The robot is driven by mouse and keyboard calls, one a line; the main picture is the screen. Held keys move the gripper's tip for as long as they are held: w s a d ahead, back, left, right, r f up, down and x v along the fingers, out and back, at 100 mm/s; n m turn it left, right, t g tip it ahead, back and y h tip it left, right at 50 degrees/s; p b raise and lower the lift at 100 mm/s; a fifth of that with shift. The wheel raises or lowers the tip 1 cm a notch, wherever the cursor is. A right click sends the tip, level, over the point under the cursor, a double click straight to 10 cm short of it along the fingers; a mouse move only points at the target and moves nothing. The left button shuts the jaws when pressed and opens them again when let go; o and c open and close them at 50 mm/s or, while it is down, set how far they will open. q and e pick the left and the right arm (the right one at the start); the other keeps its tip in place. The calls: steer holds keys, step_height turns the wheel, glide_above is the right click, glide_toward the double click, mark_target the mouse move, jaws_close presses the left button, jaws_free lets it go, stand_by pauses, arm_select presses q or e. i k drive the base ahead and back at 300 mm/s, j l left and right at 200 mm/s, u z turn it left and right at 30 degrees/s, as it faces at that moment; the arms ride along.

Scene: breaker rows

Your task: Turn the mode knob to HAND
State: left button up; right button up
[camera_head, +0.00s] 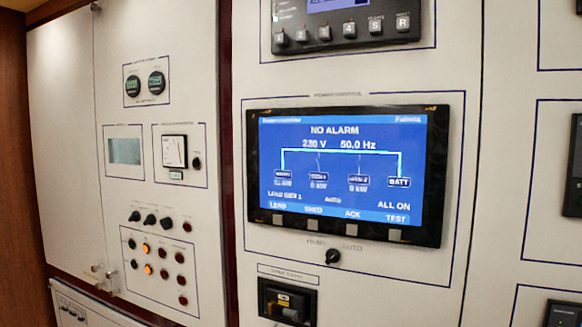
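The mode knob (332,257) is a small black knob on the white power control panel (400,267), just below the large display screen (345,175). A label that looks like HAND is above it to the left, and AUTO is above it to the right. The knob is too small to tell for sure which label its pointer faces. The blue screen reads NO ALARM, 230 V, 50.0 Hz, and has a small AUTO near its lower middle. Neither of my grippers is in view, and nothing covers the knob.
A black breaker unit (287,301) sits below the knob to the left. Grey buttons line the screen's lower edge. The left panel (160,220) carries small knobs, lit orange lamps and gauges. A keypad unit (345,25) is above. The space before the panels looks clear.

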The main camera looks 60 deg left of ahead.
mark_target(332, 256)
steer(key=l+u, duration=0.15)
steer(key=u, duration=1.45)
